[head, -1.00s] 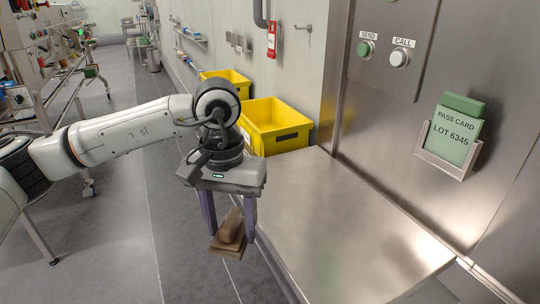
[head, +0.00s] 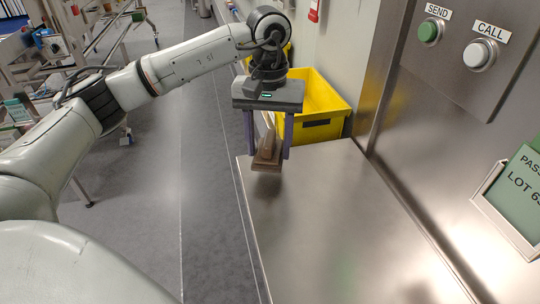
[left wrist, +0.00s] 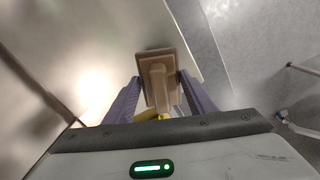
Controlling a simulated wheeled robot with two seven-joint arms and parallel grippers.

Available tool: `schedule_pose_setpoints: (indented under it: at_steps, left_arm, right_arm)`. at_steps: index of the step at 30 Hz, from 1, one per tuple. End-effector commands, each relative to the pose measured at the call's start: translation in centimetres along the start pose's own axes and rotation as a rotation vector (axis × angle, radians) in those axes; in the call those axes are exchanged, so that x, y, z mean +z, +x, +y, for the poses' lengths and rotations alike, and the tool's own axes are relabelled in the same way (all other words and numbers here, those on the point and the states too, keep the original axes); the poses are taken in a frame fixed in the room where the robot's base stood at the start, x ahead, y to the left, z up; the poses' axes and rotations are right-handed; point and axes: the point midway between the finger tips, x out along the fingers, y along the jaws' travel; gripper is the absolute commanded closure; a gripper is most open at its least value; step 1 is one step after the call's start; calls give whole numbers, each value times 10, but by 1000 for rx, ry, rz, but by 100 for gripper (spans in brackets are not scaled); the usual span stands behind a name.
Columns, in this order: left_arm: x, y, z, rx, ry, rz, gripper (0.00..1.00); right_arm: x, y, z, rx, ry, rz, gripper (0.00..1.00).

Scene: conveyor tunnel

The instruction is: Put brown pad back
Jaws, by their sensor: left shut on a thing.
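The brown pad (head: 266,161) has a block-like handle on a wider flat base. My left gripper (head: 268,152) is shut on its handle, with one purple finger on each side. The pad hangs under the gripper, base down, over the far left part of the steel table (head: 330,230). A dark shadow lies below it, and it looks held above the surface. In the left wrist view the pad (left wrist: 158,72) shows between the two fingers. My right gripper is not in view.
A yellow bin (head: 335,128) stands just behind the far end of the table. The steel wall at the right carries a green SEND button (head: 430,32), a white CALL button (head: 479,54) and a green card in a holder (head: 522,190). The tabletop is bare.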

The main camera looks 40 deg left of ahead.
Motion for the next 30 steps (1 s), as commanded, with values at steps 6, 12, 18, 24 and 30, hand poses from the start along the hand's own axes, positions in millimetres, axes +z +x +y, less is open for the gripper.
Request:
schedule_pose_setpoints:
  at_steps: [6,12,18,24,30]
  left_arm:
    - [1,25,-1,-3,1,-2,71]
    - [0,38,0,1,2,1,71]
    - [0,40,0,0,2,1,71]
    - [0,40,0,0,1,1,31]
    - [0,40,0,0,1,1,31]
  right_arm:
    - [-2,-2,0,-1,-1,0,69]
    - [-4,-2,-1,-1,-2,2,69]
    - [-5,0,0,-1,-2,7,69]
    - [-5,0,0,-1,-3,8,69]
    - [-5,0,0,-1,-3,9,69]
